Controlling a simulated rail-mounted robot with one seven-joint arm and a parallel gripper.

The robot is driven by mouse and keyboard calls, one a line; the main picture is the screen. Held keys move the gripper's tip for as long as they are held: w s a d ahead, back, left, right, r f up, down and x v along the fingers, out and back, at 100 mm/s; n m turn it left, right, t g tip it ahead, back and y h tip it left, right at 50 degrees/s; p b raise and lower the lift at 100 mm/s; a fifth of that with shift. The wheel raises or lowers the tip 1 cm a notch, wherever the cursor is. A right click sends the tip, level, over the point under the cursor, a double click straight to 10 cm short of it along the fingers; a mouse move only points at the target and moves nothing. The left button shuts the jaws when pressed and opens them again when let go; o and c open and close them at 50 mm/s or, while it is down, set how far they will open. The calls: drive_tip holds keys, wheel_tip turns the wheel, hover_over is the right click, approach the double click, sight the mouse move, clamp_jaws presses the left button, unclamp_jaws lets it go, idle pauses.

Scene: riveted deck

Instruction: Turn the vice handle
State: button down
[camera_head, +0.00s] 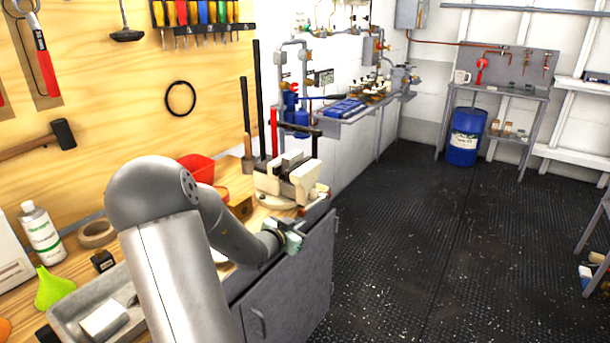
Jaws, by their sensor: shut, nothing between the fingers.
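A cream-coloured vice (288,180) is mounted at the far right end of the wooden workbench, its jaws facing up. Its handle is hard to make out; small parts at the vice's right front edge are too small to tell apart. My gripper (298,236) is at the end of my grey arm, in front of and below the vice, by the bench's front edge. It appears apart from the vice. The fingers are small in this view and look closed, with nothing seen between them.
A red bin (197,167) stands on the bench left of the vice. A grey tray (70,318), a white bottle (41,232) and a green funnel (53,288) lie nearer. A grey cabinet front (290,285) is below my gripper.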

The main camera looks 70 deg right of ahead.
drive_tip(key=a+r+y+p, duration=0.1)
drive_tip(key=a+r+p, duration=0.3)
drive_tip(key=r+p, duration=0.55)
drive_tip(key=b, duration=0.2)
hover_over(307, 210)
drive_tip(key=f, duration=0.1)
wheel_tip(307, 210, down, 3)
drive_tip(key=shift+f, duration=0.2)
drive_tip(key=shift+w+f, duration=0.1)
drive_tip(key=shift+f, duration=0.3)
drive_tip(key=shift+f, duration=0.1)
